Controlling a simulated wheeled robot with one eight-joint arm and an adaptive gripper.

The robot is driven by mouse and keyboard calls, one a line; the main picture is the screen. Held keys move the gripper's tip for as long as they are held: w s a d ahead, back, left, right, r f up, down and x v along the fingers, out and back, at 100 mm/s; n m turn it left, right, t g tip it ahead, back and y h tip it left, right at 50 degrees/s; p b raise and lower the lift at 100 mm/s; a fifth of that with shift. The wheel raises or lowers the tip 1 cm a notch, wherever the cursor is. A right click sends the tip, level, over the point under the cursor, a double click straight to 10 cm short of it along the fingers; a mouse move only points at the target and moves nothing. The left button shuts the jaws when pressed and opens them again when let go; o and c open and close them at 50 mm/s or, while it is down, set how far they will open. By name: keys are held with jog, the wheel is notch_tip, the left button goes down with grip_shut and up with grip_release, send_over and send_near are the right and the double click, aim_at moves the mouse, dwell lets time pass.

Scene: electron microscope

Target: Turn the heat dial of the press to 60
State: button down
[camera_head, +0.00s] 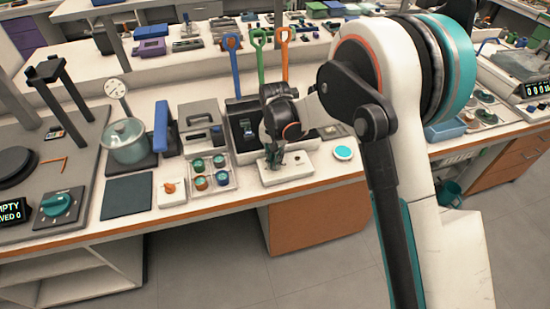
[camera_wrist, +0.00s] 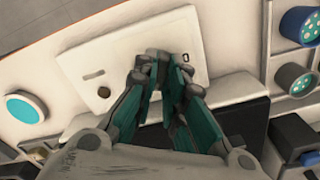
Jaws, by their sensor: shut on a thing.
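My gripper (camera_head: 272,160) points down over a white box (camera_head: 300,172) on the bench. In the wrist view its teal-padded fingers (camera_wrist: 167,65) are close together at one end of the box's top face (camera_wrist: 120,65). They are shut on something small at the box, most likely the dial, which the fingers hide. A small dark mark shows beside the fingertips, too small to read surely. The box top also has a grey slot and a round spot. No dial reading can be made out.
A black unit (camera_head: 236,110) stands behind the box. A tray of small round pots (camera_head: 211,175) stands to the left, and a round cyan-topped disc (camera_head: 343,153) lies to the right. A separate teal dial (camera_head: 60,205) is at the far left. The bench's front edge is close.

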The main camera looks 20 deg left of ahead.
jog(key=m, duration=1.1)
jog(key=shift+m, duration=0.4)
dwell(0.3)
jog(key=c, duration=1.7)
grip_release()
jog(key=shift+o, duration=0.2)
jog(key=shift+r, duration=0.1)
notch_tip(320, 180, up, 12)
